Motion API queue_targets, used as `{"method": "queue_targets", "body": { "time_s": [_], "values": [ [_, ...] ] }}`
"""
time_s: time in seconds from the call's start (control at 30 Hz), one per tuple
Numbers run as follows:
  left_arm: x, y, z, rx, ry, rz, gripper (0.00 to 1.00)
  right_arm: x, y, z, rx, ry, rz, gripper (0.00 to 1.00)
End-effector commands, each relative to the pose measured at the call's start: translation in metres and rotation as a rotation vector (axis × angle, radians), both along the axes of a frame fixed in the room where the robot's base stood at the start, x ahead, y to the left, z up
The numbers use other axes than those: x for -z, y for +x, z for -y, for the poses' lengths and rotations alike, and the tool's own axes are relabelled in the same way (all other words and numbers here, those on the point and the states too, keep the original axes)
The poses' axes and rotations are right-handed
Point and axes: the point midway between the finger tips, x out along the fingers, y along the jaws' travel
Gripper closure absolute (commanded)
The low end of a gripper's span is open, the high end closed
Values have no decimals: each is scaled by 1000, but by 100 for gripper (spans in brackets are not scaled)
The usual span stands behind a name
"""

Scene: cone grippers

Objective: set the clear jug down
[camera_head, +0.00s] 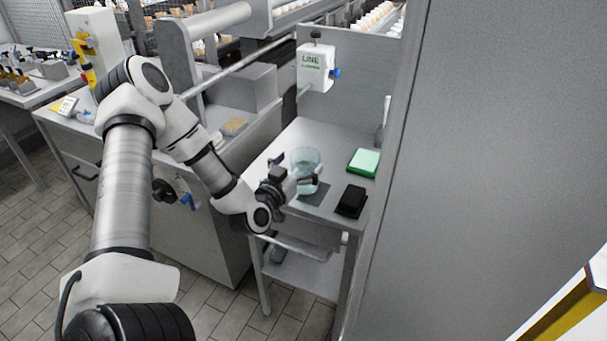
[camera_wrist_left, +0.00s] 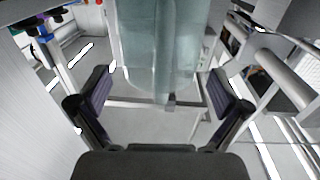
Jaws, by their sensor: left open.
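The clear jug (camera_head: 305,158), pale blue-green and see-through, is upright at the small grey table, by a dark grey mat (camera_head: 315,194). My left gripper (camera_head: 297,172) is open at the jug, with one finger on either side of it. In the left wrist view the jug (camera_wrist_left: 158,45) stands between the spread fingers (camera_wrist_left: 160,88), with a gap showing on both sides. The gripper partly hides the jug's base in the head view, so I cannot tell exactly how it meets the mat. My right gripper is not in view.
A green-topped box (camera_head: 363,162) and a black object (camera_head: 351,201) lie right of the jug on the table (camera_head: 339,139). A white dispenser-like box (camera_head: 315,68) is mounted behind. A tall grey panel (camera_head: 480,150) closes off the right side. A grey counter (camera_head: 222,130) stands left.

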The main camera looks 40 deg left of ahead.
Motion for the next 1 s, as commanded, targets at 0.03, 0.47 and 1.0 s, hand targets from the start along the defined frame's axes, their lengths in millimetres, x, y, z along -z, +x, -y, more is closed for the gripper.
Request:
{"method": "queue_targets", "body": {
  "time_s": [0.03,0.47,1.0],
  "values": [
    [0,10,-2,3,6,2,0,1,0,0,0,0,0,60],
    [0,24,-6,2,-1,0,35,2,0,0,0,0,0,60],
    [-4,25,-6,2,0,2,91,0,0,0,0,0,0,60]
  ]
}}
